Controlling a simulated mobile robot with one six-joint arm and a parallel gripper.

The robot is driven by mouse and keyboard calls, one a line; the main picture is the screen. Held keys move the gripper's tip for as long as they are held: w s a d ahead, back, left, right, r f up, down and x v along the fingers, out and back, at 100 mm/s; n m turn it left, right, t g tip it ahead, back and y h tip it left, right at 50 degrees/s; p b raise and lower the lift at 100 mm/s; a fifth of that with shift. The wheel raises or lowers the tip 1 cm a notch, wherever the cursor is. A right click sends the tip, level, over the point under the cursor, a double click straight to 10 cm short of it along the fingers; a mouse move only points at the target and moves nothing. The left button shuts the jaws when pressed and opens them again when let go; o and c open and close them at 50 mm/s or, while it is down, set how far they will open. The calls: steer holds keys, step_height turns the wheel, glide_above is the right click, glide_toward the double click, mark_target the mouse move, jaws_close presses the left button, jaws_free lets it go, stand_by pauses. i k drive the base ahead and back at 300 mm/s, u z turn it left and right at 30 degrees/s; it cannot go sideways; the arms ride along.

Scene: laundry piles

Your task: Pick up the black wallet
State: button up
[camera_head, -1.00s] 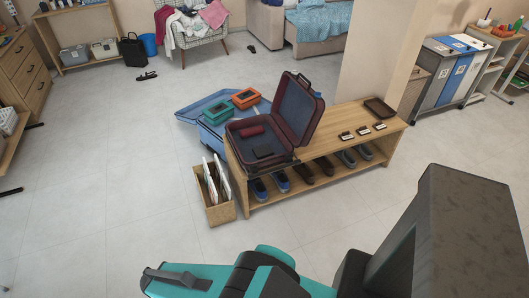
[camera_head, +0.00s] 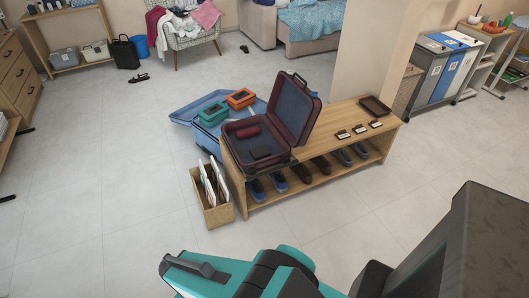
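A small flat black item that looks like the black wallet (camera_head: 261,153) lies inside the open dark red suitcase (camera_head: 306,108), near its front edge. A dark red rolled item (camera_head: 248,132) lies behind it in the same suitcase. The suitcase stands on the left end of a wooden bench, lid raised. My teal and black arm links fill the bottom and lower right of the view, in front of the bench and apart from it. My gripper's fingers do not show.
The wooden bench (camera_head: 345,123) holds a dark tray (camera_head: 375,106) and small labelled items, with shoes on its lower shelf. A blue suitcase (camera_head: 188,108) with green and orange boxes stands behind. A box of papers (camera_head: 216,214) stands at left.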

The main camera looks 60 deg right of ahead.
mark_target(259, 152)
steer(key=u, duration=0.05)
steer(key=i, duration=1)
steer(key=z, duration=0.05)
